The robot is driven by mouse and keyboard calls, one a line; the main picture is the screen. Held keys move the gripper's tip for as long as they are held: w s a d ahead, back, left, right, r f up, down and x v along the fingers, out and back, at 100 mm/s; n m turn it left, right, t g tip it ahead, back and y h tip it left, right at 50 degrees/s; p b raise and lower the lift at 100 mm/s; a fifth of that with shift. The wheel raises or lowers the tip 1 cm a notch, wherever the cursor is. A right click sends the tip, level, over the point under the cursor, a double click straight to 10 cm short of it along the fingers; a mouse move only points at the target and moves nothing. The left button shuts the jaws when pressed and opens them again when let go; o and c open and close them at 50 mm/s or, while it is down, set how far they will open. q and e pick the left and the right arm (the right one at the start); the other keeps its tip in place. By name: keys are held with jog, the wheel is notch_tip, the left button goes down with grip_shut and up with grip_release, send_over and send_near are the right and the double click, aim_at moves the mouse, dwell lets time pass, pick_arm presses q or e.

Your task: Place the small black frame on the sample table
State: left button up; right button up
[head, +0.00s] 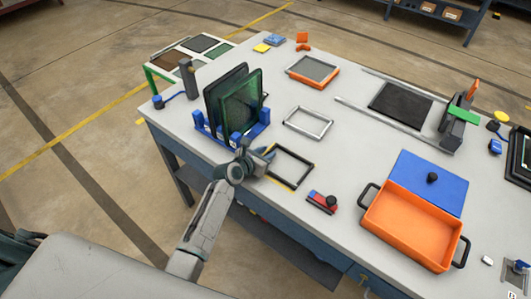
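The small black frame (297,154) is a thin open rectangle at the near edge of the white table (345,140), right of the rack. My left gripper (266,156) is at the frame's left side, very close to it or touching it. Its fingers are small and partly hidden, so I cannot tell whether they are shut on the frame. I cannot tell whether the frame rests flat on the table or is slightly raised. A similar silver frame (307,123) lies just behind it. My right gripper is not in view.
A blue rack (233,138) with upright dark panels stands left of my gripper. A red-and-blue block (322,201) and an orange tray (412,225) with a blue panel (430,180) lie to the right. A sample board (190,50) is at the back left.

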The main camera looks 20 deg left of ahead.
pick_arm(q)
jog(key=v, duration=1)
jog(key=shift+s+a+r, duration=0.15)
jog(key=shift+s, duration=0.15)
jog(key=shift+s+a+r+b, duration=0.2)
jog(key=shift+s+r+b, duration=0.1)
jog(key=shift+s, duration=0.25)
